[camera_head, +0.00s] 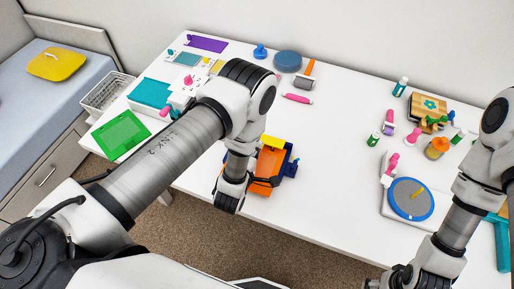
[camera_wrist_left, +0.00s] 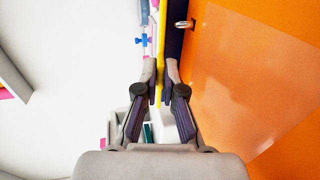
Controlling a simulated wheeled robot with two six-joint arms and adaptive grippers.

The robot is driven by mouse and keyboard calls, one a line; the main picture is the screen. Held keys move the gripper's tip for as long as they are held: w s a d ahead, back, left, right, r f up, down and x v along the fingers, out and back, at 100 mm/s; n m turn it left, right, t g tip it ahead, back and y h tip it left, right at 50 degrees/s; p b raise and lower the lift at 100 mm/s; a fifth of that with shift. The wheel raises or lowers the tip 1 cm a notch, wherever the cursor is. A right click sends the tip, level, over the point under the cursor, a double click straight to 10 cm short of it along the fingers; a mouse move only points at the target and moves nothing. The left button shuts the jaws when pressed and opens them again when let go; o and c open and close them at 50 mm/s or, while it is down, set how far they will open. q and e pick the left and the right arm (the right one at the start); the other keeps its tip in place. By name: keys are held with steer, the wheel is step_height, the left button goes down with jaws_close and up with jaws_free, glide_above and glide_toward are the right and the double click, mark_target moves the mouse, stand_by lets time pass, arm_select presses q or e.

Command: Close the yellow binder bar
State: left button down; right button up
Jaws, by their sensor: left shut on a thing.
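The binder (camera_head: 267,164) stands near the front edge of the white table in the head view, with an orange body and dark blue parts. Its yellow bar (camera_head: 271,141) shows at the top. In the left wrist view the orange face (camera_wrist_left: 250,70) fills the right side, and the yellow bar (camera_wrist_left: 160,45) is an edge-on strip beside a dark blue part. My left gripper (camera_wrist_left: 157,85) is shut on the yellow bar, one finger on each side. In the head view my left gripper (camera_head: 264,181) is low at the binder, partly hidden. My right gripper (camera_head: 400,277) is at the bottom edge, its jaws unclear.
A green sheet (camera_head: 122,136) and teal box (camera_head: 151,92) lie at the left. A pink tool (camera_head: 297,98) and round blue pad (camera_head: 288,60) lie behind the binder. A blue disc (camera_head: 411,198) is at the right. The table (camera_head: 335,165) is clear right of the binder.

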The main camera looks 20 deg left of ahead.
arm_select(q)
steer(key=c, duration=1.3)
jaws_free()
steer(key=v, duration=0.7)
steer(key=shift+s, duration=0.25)
